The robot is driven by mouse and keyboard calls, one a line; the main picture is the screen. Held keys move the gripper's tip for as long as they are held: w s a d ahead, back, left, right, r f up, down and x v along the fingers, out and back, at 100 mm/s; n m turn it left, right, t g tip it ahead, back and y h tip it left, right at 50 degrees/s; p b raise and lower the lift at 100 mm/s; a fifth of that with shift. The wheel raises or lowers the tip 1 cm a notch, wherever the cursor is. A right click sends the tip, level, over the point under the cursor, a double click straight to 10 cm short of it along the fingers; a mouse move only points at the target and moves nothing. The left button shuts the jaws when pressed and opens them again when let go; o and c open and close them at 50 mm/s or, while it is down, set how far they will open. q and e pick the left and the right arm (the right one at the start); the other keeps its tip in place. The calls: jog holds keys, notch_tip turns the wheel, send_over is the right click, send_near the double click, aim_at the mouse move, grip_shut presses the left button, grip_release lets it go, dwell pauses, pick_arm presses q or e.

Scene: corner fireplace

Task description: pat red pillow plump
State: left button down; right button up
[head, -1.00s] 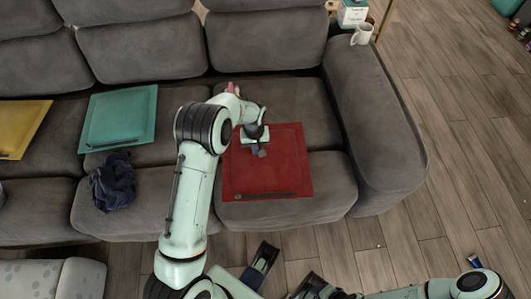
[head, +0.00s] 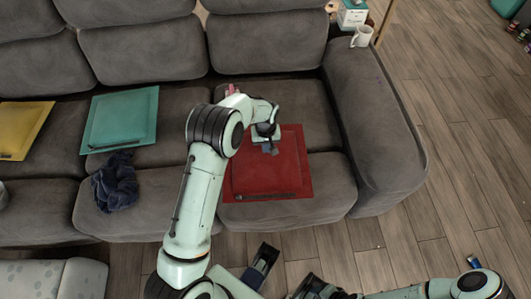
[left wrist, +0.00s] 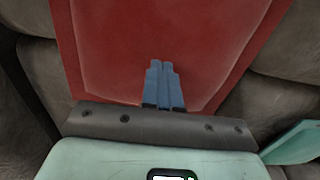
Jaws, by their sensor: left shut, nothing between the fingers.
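The red pillow (head: 270,178) lies flat on the right seat of the grey sofa. It looks square, with a narrow rim and a dark strip along its front edge. My left gripper (head: 270,149) is over the pillow's back half, shut and empty. In the left wrist view, the blue fingers (left wrist: 164,85) are together against the red pillow (left wrist: 165,38), which fills the upper middle. I cannot tell whether the fingertips touch it. My left arm hides the pillow's back left corner in the head view. My right arm shows at the bottom right, but I cannot make out its gripper.
The sofa's right armrest (head: 380,130) rises beside the pillow, and the backrest (head: 268,42) stands behind. A teal pillow (head: 120,118), a yellow pillow (head: 22,128) and a dark crumpled cloth (head: 115,183) lie to the left. A white mug (head: 362,36) stands near the armrest's back end.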

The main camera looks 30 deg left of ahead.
pick_arm(q)
jog(key=shift+f, duration=0.1)
jog(key=shift+f+b, duration=1)
jog(key=shift+f, duration=0.45)
jog(key=shift+r, duration=0.15)
jog(key=shift+w+d+r+p, duration=0.4)
jog(key=shift+w+d+r, duration=0.15)
jog(key=shift+d+r, duration=0.2)
jog(key=shift+w+d+r+p, duration=0.35)
jog(key=shift+w+d+r, duration=0.25)
jog(key=shift+d, duration=0.1)
jog(key=shift+f, duration=0.2)
jog(key=shift+f+b, duration=0.9)
jog(key=shift+f, duration=0.35)
